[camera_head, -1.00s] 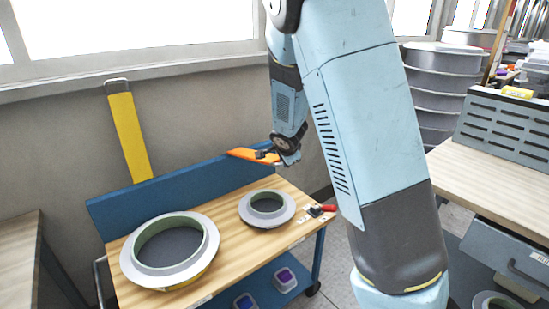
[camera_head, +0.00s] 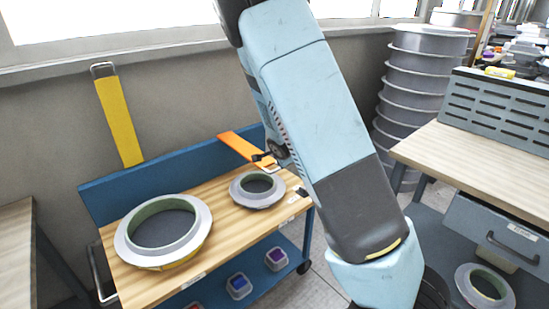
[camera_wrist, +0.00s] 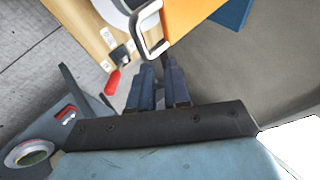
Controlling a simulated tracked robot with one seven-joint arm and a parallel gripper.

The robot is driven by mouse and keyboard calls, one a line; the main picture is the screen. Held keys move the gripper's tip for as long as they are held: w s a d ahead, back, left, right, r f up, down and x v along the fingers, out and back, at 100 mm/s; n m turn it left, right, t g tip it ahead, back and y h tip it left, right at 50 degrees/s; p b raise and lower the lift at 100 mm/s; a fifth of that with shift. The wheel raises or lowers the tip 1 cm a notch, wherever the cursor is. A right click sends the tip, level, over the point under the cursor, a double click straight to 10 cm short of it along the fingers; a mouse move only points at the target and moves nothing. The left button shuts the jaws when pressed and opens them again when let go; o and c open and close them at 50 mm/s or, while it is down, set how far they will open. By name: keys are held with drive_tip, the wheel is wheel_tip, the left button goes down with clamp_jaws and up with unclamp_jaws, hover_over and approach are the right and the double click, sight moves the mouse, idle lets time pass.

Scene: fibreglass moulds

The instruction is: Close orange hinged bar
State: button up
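The orange hinged bar (camera_head: 246,148) slopes down and forward from the blue back panel of the bench, over the area by the small ring mould (camera_head: 257,188). Its metal loop handle (camera_wrist: 138,28) and part of its orange face (camera_wrist: 190,14) show at the top of the wrist view. In the wrist view the two dark fingers of my gripper (camera_wrist: 160,66) stand close together, just below the handle loop. They look shut, with nothing clearly between them; whether they touch the handle I cannot tell. In the head view my arm hides most of the gripper.
A yellow bar (camera_head: 121,120) stands upright at the left of the blue panel (camera_head: 150,175). A large ring mould (camera_head: 128,240) lies on the wooden bench top. A red-handled tool (camera_wrist: 113,82) lies near the bench edge. Another workbench (camera_head: 485,165) stands at right.

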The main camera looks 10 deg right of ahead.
drive_tip(key=o, duration=0.4)
drive_tip(key=shift+a, duration=0.25)
drive_tip(key=shift+r, duration=0.1)
drive_tip(key=v, duration=1.3)
drive_tip(key=shift+s+r, duration=0.15)
drive_tip(key=shift+a, duration=0.1)
drive_tip(key=shift+s, duration=0.1)
